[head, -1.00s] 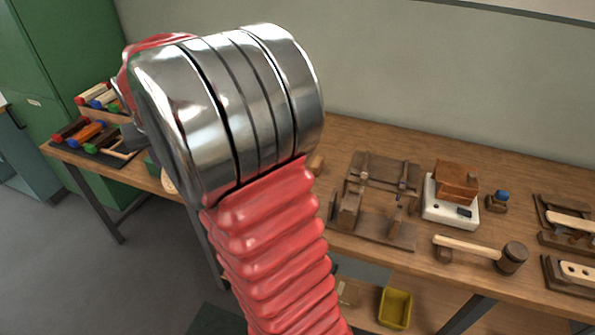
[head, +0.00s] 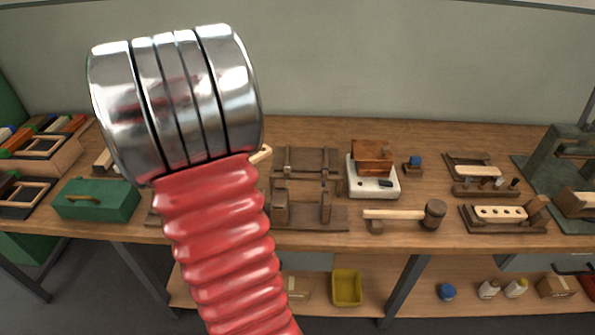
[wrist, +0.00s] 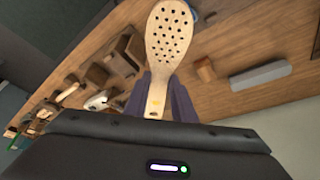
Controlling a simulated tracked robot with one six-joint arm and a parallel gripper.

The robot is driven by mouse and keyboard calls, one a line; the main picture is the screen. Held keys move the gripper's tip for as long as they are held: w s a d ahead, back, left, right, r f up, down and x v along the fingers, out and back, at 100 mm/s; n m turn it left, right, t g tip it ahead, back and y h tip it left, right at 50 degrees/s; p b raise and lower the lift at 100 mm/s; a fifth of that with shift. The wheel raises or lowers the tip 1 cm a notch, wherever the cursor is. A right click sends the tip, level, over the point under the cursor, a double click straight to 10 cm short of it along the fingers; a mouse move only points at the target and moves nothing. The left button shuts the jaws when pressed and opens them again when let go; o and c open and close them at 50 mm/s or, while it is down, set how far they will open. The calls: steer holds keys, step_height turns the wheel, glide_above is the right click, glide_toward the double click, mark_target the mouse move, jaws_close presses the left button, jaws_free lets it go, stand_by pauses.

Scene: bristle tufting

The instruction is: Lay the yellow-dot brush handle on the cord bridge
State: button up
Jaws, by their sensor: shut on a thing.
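The brush handle (wrist: 170,38) is pale wood with a broad, rounded head full of holes and a yellow dot on its narrow neck. My gripper (wrist: 160,98) is shut on that neck in the wrist view, with a dark finger on each side. The head of the handle points away from the gripper, above the bench. In the head view my arm hides the gripper. A dark wooden frame with posts (head: 305,215) stands on the bench right of my arm; it may be the cord bridge, but I cannot tell for sure.
The bench (head: 335,240) also bears a green box (head: 97,200), a white device with a brown block (head: 372,184), a mallet (head: 405,214) and a drilled block rack (head: 500,214). A yellow bin (head: 347,287) sits on the lower shelf. The bench's front strip is mostly clear.

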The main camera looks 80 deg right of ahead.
steer(key=s+d+f+m+g+y, duration=0.1)
steer(key=s+m, duration=0.8)
steer(key=s, duration=0.9)
steer(key=d+g+y, duration=0.1)
steer(key=d+y, duration=0.1)
steer(key=d, duration=0.1)
steer(key=shift+s+m, duration=0.3)
steer(key=shift+s, duration=0.05)
steer(key=shift+f, duration=0.15)
steer(key=shift+f, duration=2.35)
steer(key=shift+w+f, duration=0.2)
steer(key=shift+f, duration=1.4)
jaws_close()
steer(key=o, duration=1.1)
jaws_free()
steer(key=o, duration=0.4)
steer(key=shift+o, duration=0.2)
steer(key=shift+w+r, duration=0.15)
